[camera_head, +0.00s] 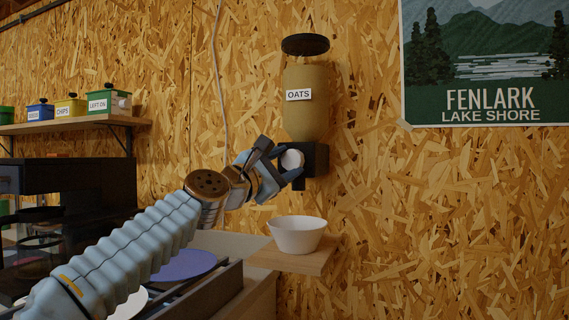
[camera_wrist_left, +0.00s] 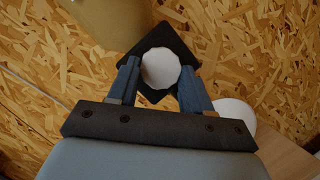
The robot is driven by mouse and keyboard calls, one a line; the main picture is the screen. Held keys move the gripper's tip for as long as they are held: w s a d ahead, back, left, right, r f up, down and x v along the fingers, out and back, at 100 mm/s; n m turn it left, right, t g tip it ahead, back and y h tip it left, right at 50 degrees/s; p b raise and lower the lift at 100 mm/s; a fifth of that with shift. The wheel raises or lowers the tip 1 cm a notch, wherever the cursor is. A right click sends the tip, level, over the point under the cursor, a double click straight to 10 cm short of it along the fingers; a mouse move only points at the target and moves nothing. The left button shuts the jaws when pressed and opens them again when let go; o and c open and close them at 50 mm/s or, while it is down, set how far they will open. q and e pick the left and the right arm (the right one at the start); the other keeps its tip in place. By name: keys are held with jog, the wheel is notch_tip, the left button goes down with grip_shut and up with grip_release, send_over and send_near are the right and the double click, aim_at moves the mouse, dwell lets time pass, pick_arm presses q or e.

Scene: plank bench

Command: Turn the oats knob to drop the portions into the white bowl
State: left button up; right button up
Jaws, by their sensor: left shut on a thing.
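The oats dispenser (camera_head: 306,104) hangs on the wall, with a tan body, a black lid and an "OATS" label. Its round white knob (camera_head: 291,160) is on the front of the black base (camera_head: 318,160). My left gripper (camera_head: 287,167) is shut on the knob. In the left wrist view the knob (camera_wrist_left: 160,68) sits between the two blue fingers (camera_wrist_left: 160,82). The white bowl (camera_head: 297,234) stands upright on a wooden shelf (camera_head: 300,261) below the dispenser. Its inside is mostly hidden from this angle. The bowl also shows in part in the left wrist view (camera_wrist_left: 236,115). My right gripper is not in view.
Small labelled bins (camera_head: 109,103) in several colours stand on a wall shelf (camera_head: 75,125) at left. A dark appliance (camera_head: 80,185) is below them. A purple plate (camera_head: 185,265) lies near my left arm. A poster (camera_head: 487,60) hangs at right. The wall right of the bowl is clear.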

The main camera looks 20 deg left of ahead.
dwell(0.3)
pick_arm(q)
jog(key=o, duration=1)
jog(key=shift+o, duration=0.2)
jog(key=b+v, duration=0.5)
jog(key=v, duration=0.9)
jog(key=shift+d, duration=0.1)
